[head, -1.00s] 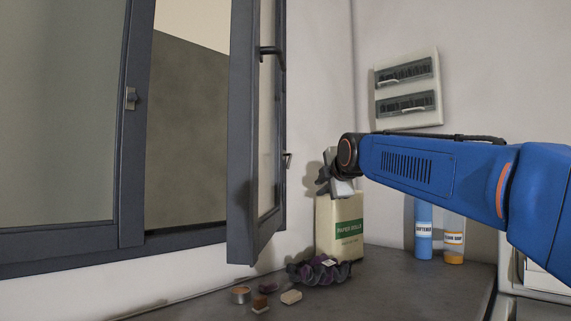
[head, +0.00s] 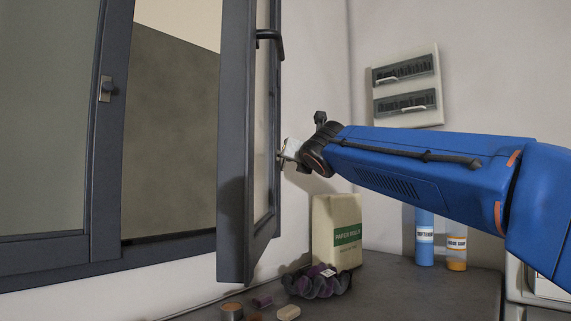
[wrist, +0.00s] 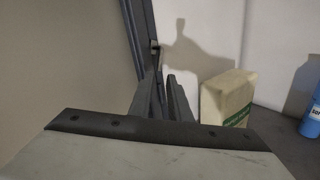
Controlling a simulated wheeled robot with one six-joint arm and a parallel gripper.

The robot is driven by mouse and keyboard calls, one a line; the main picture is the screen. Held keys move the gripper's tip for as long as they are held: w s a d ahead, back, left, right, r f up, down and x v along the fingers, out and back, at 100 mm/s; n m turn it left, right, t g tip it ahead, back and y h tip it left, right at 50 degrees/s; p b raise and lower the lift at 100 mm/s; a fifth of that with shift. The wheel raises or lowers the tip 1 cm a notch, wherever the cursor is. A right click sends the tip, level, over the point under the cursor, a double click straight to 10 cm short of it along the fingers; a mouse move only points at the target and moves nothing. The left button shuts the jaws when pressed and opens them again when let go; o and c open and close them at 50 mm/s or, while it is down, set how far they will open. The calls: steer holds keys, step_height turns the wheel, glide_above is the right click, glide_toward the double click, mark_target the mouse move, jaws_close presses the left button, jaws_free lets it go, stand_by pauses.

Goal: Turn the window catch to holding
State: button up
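The window's opened sash (head: 232,150) stands swung out, its dark handle (head: 270,42) near the top. A small metal catch (wrist: 154,47) sits on the dark window frame in the wrist view, just beyond the fingertips. In the head view my gripper is at the sash's wall-side edge, and the catch cannot be made out clearly there. My gripper (wrist: 164,80) has its two dark fingers slightly apart, with a narrow gap and nothing seen held. It points toward the catch from below in the picture; contact does not show.
A paper refills pack (head: 336,232) stands on the dark counter (head: 420,290), with a purple bunched item (head: 316,282) before it. Blue (head: 424,240) and orange (head: 456,250) bottles stand to the right. A wall panel (head: 407,88) hangs above my arm.

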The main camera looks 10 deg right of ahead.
mark_target(285, 162)
steer(key=w, duration=1.4)
jaws_close()
